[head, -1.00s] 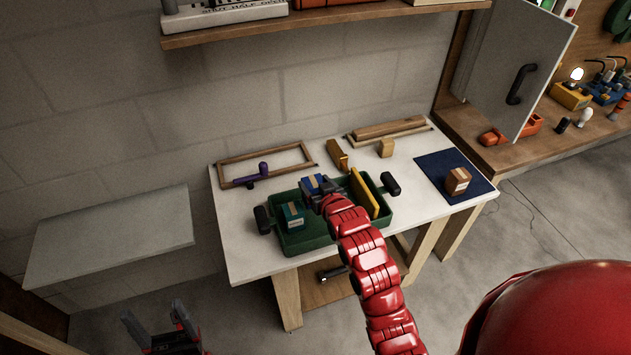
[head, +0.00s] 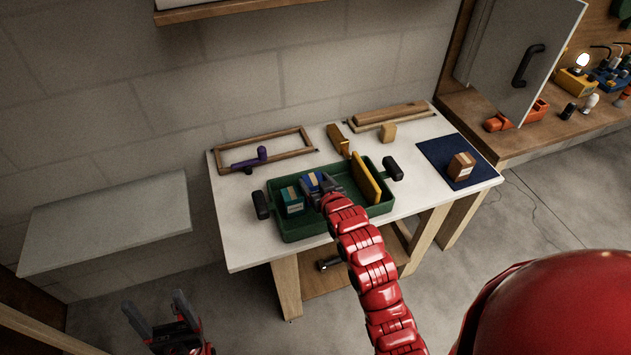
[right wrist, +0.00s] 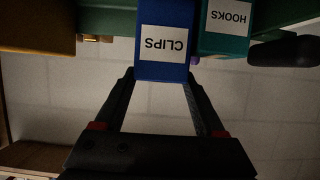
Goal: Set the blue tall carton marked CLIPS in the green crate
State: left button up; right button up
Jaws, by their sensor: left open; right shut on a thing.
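The blue tall carton (head: 311,181) is held by my right gripper (head: 320,188), inside the green crate's outline in the head view. The right wrist view shows the carton (right wrist: 164,45) with its CLIPS label, between the two fingers (right wrist: 163,76). The green crate (head: 305,232) stands on the white table; part of it (right wrist: 107,22) shows behind the carton. I cannot tell whether the carton touches the crate floor. My left gripper (head: 160,314) is open and empty, low at the left, away from the table.
A teal HOOKS box (head: 292,201) stands in the crate just left of the carton, and a yellow panel (head: 366,178) stands at its right. A purple object (head: 249,162) and wooden pieces lie behind. A brown box (head: 461,166) sits on a blue mat (head: 436,152).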

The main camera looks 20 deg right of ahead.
jog(key=shift+f+b, duration=0.35)
jog(key=shift+f, duration=0.1)
dwell(0.4)
jog(key=o, duration=1.5)
jog(key=shift+o, duration=0.2)
jog(key=p+v, duration=0.9)
jog(key=v, duration=0.8)
jog(key=shift+s, duration=0.15)
jog(key=shift+r, duration=0.1)
